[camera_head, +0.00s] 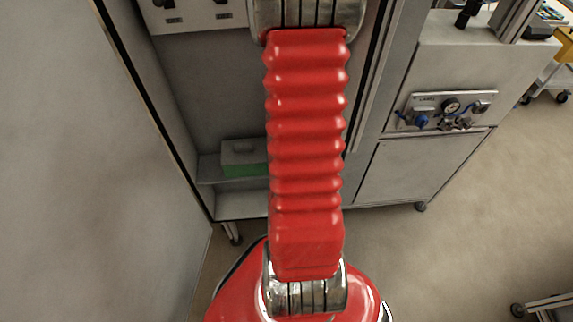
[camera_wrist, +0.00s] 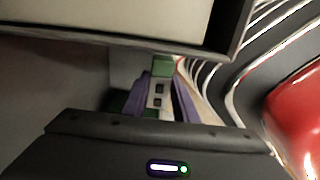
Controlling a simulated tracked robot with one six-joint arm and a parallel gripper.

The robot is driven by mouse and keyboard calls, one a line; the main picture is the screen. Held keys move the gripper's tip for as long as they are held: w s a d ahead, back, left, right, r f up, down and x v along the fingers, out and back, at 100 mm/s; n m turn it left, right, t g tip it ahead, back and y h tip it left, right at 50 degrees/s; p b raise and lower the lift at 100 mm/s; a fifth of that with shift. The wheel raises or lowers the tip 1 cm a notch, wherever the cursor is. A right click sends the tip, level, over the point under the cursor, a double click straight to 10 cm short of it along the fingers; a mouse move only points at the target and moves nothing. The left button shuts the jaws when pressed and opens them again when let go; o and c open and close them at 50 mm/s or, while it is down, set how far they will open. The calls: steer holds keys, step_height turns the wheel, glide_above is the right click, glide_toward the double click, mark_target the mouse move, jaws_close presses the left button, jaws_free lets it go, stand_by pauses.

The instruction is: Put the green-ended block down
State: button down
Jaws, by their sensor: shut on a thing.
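In the wrist view my gripper (camera_wrist: 160,82) has two purple fingers, shut on the green-ended block (camera_wrist: 157,94). The block is light grey with small dark square openings, and its green end points away from my palm, just below the edge of a large pale panel. Its lower part is hidden by the dark gripper body. In the head view my red arm covers the middle, and neither the gripper nor the held block can be made out.
In the head view a grey and green box (camera_head: 245,158) sits on a low ledge inside the open grey cabinet (camera_head: 205,90). A panel with a gauge and blue fittings (camera_head: 445,110) is at the right. A pale panel (camera_wrist: 110,18) lies close in the wrist view.

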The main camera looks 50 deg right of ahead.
steer(key=shift+f, duration=1.9)
steer(key=shift+f, duration=0.1)
steer(key=c, duration=1.4)
jaws_free()
steer(key=shift+r, duration=6.1)
